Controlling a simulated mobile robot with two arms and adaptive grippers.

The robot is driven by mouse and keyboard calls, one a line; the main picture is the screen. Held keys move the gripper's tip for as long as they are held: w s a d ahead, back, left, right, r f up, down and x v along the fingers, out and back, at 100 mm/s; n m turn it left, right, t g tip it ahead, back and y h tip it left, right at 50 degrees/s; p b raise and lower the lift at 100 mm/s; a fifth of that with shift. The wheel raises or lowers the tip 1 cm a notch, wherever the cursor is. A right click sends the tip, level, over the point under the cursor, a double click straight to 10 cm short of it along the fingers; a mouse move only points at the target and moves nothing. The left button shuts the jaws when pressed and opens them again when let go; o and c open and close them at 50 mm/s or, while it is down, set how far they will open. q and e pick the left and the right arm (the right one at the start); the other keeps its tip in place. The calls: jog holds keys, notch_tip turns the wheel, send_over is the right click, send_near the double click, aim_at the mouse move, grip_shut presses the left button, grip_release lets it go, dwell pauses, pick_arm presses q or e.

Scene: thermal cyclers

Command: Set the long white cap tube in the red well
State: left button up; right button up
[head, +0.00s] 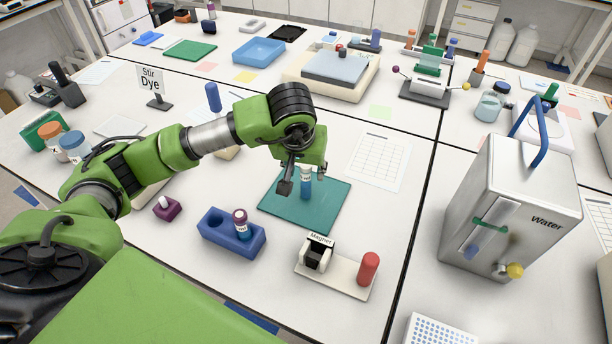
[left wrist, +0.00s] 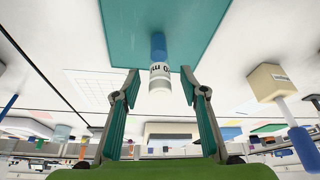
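A tube with a blue lower part, a white label band and a pale top (head: 306,184) stands on the teal mat (head: 334,208). In the left wrist view the tube (left wrist: 159,62) lies between my spread fingertips, with clear gaps on both sides. My left gripper (head: 299,184) is open around or just beside it, pointing down. A small purple block (head: 168,210) with a white-topped piece in it stands to the left. I cannot make out a red well; a red cylinder (head: 368,268) stands on the magnet base (head: 340,279). My right gripper is not in view.
A blue rack (head: 218,236) holding a purple-capped tube (head: 240,223) stands in front of the mat. A water container (head: 510,205) stands at the right. A Stir Dye sign (head: 152,82) and a blue upright (head: 213,98) stand behind my left arm. White table shows between them.

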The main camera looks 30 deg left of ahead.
pick_arm(q)
jog(key=shift+x, duration=0.95)
jog(key=shift+c, duration=0.5)
jog(key=c, duration=1)
grip_shut()
jog(key=shift+r, duration=0.15)
